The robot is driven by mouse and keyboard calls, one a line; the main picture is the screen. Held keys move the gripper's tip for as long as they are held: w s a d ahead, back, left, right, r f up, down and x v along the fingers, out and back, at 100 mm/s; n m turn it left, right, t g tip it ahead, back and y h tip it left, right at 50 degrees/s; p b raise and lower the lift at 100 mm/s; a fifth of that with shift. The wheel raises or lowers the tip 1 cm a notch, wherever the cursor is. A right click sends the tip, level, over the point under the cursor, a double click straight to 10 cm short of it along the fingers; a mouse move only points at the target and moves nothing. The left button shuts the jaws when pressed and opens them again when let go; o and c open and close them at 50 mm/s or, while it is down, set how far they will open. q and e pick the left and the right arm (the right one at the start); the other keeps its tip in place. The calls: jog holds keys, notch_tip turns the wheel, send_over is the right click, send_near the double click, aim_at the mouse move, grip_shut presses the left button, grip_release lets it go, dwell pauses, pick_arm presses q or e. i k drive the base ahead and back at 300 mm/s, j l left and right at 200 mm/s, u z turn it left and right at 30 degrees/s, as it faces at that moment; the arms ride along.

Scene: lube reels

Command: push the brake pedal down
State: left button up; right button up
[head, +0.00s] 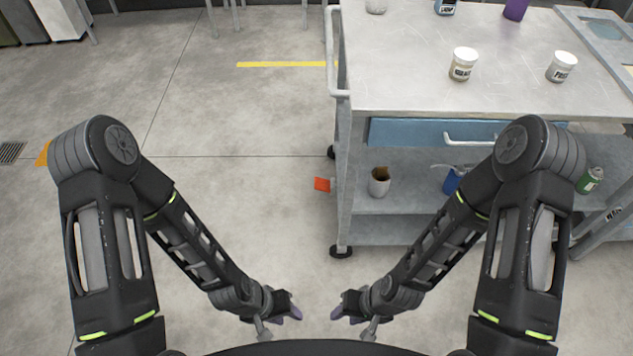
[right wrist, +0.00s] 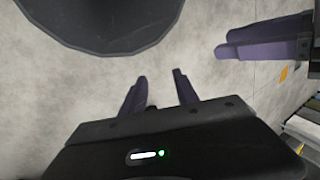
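A small red-orange pedal (head: 322,184) sticks out from the lower left side of the grey cart (head: 343,205), a little above the floor. It is the only pedal-like part I see; I cannot make it out in the right wrist view. My left gripper (head: 296,309) is open and empty, low in front of my body. My right gripper (head: 337,309) is beside it, also open and empty. Its two purple fingers stand apart in the right wrist view (right wrist: 160,85), where the left gripper (right wrist: 222,43) shows too. Both grippers are well short of the pedal and touch nothing.
The cart top holds white jars (head: 462,64) (head: 562,67) and a purple object (head: 515,9). Its lower shelf holds a cup (head: 379,181), a blue item (head: 455,181) and a green can (head: 590,180). A caster (head: 341,252) stands below the pedal. The floor left of the cart is clear.

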aim_at(319, 184)
jog(key=i+j+z, duration=0.1)
jog(key=i+j, duration=0.25)
jog(key=i+j+z, duration=0.1)
jog(key=i+j, duration=0.3)
jog(key=i+j+z, duration=0.1)
jog(key=i+j, duration=0.2)
jog(key=j, duration=0.15)
jog(key=i+j, duration=0.35)
jog(key=j, duration=0.15)
jog(key=i+j+z, duration=0.15)
jog(key=i+j, duration=0.2)
jog(key=i+j+z, duration=0.1)
jog(key=i+j, duration=0.2)
jog(key=j, duration=0.3)
